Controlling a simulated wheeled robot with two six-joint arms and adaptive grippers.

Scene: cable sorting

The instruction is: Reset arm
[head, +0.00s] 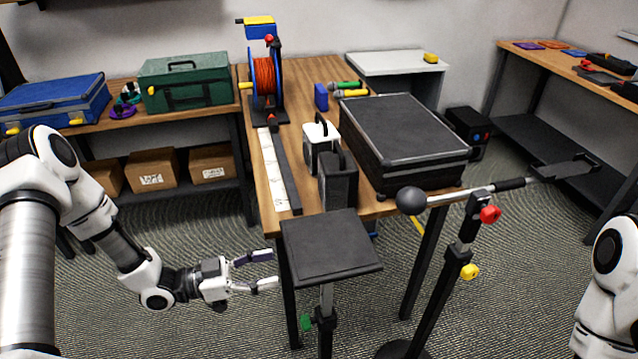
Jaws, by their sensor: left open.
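My left gripper (277,269) is in the lower middle of the head view. It is open and empty, its two fingers apart, pointing right. It hangs in front of the wooden table (314,75), just left of a black square stand top (330,245). My left arm comes in from the left edge. Part of my right arm shows at the lower right edge, but its gripper is out of view.
An orange cable reel (264,77), a white box (321,146) and a large black case (403,135) are on the table. A black stand (452,260) with a horizontal bar is at right. Patterned floor is clear at lower left.

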